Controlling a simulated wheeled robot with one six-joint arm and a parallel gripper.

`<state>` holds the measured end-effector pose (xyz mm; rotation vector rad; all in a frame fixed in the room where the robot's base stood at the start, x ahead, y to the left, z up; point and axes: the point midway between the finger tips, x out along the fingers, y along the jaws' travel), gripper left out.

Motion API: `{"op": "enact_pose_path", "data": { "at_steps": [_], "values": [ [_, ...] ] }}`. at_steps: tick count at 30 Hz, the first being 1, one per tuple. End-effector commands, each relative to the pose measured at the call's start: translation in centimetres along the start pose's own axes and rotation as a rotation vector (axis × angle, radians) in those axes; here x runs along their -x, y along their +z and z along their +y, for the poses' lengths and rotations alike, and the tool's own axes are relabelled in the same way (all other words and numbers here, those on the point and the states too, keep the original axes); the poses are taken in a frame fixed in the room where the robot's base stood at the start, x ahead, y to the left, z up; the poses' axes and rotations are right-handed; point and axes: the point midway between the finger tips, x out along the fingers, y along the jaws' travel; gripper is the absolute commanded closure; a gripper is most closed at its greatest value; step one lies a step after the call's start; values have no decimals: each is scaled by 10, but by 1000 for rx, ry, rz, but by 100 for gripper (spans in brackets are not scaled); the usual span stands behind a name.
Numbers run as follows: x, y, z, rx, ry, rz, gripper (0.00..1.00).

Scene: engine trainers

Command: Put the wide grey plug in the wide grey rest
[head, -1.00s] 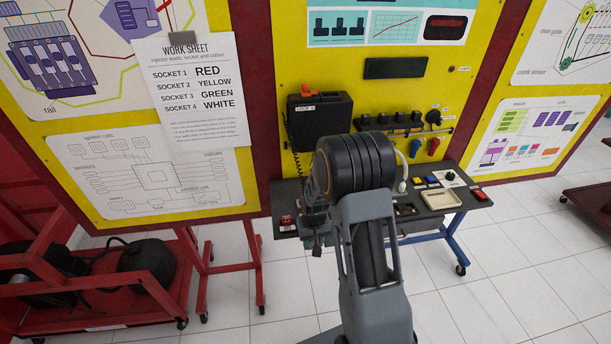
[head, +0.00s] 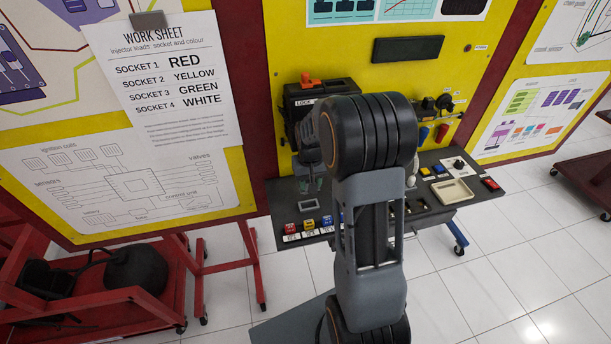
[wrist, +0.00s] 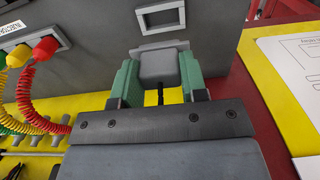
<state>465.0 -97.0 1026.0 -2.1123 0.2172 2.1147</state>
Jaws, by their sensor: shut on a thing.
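My gripper (wrist: 158,72) has green fingers closed on the two sides of a grey block, the wide grey plug (wrist: 158,65), in the wrist view. A light grey rectangular frame (wrist: 147,18) with a dark inside lies just beyond the plug on a dark grey surface. It looks like the wide grey rest, though I cannot be sure. The plug is roughly lined up with this frame, and its far edge comes close to it; I cannot tell whether they touch. In the head view my own arm hides most of the gripper and the plug.
A red connector (wrist: 45,48) and a yellow connector (wrist: 18,56) with coiled leads hang at the left in the wrist view. The black box with an orange part (head: 306,80) stands on the yellow panel above the desk (head: 415,222). A red cart (head: 105,290) stands at left.

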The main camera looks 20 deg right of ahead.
Motion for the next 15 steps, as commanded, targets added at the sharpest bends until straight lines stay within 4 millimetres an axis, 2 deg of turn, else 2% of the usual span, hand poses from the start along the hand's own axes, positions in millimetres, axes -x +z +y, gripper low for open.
{"op": "enact_pose_path", "data": {
  "at_steps": [15],
  "values": [
    [-35,0,-3,7,0,-1,88]
  ]
}}
